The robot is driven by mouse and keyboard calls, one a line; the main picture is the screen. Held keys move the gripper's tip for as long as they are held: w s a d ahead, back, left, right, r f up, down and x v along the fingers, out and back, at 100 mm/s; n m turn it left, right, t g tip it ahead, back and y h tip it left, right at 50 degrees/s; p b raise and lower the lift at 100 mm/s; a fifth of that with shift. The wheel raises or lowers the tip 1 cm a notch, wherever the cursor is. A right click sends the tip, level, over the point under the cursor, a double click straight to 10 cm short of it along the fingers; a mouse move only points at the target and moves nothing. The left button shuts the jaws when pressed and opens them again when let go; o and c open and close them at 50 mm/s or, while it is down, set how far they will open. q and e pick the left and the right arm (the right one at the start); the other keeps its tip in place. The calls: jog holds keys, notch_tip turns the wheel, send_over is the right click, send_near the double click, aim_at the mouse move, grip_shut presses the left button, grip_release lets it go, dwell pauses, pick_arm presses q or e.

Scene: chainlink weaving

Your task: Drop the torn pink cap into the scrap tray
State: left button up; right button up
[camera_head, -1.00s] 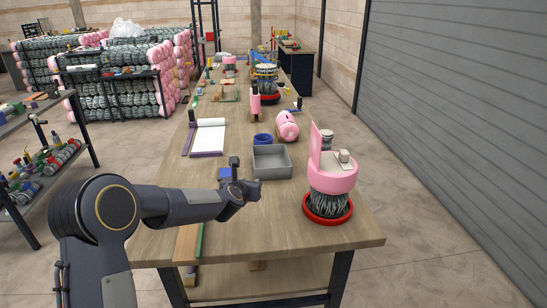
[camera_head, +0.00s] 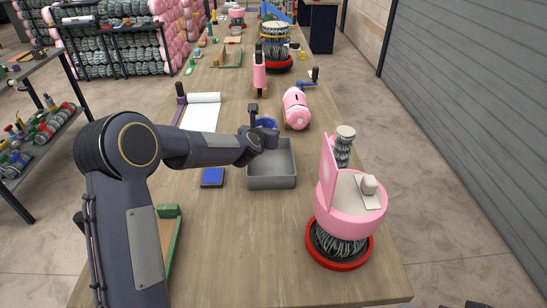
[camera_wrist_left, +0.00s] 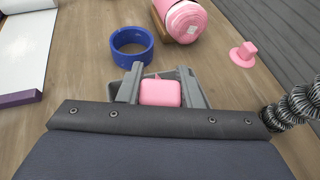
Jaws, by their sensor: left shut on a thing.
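My left gripper (camera_head: 262,137) is over the far left part of the grey scrap tray (camera_head: 271,183) in the head view. In the left wrist view its fingers (camera_wrist_left: 160,84) are shut on a rounded pink piece, which I take to be the torn pink cap (camera_wrist_left: 160,93). The cap is hidden in the head view. The tray stands on the table and its near wall and part of its floor show, looking empty there. Most of the tray is hidden in the wrist view.
A blue ring (camera_wrist_left: 131,47) lies just beyond the tray, with a pink roll (camera_head: 297,108) near it. A pink-topped wire stand (camera_head: 350,205) is on the right. A small pink brimmed piece (camera_wrist_left: 243,53) lies on the table. A blue pad (camera_head: 212,177) is left of the tray.

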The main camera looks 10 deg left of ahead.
pick_arm(q)
jog(key=shift+s+f+b, duration=0.25)
jog(key=shift+f+b, duration=0.25)
jog(key=shift+f, duration=0.2)
jog(key=b, duration=0.3)
send_over(266, 163)
jog(key=shift+d+f, duration=0.1)
jog(key=shift+f, duration=2.05)
jog(key=o, duration=1)
jog(key=shift+o, duration=0.2)
jog(key=shift+s, duration=0.1)
jog(key=b+v, duration=0.1)
jog(key=v, duration=0.6)
jog(key=shift+s+r, duration=0.2)
jog(key=shift+s, duration=0.2)
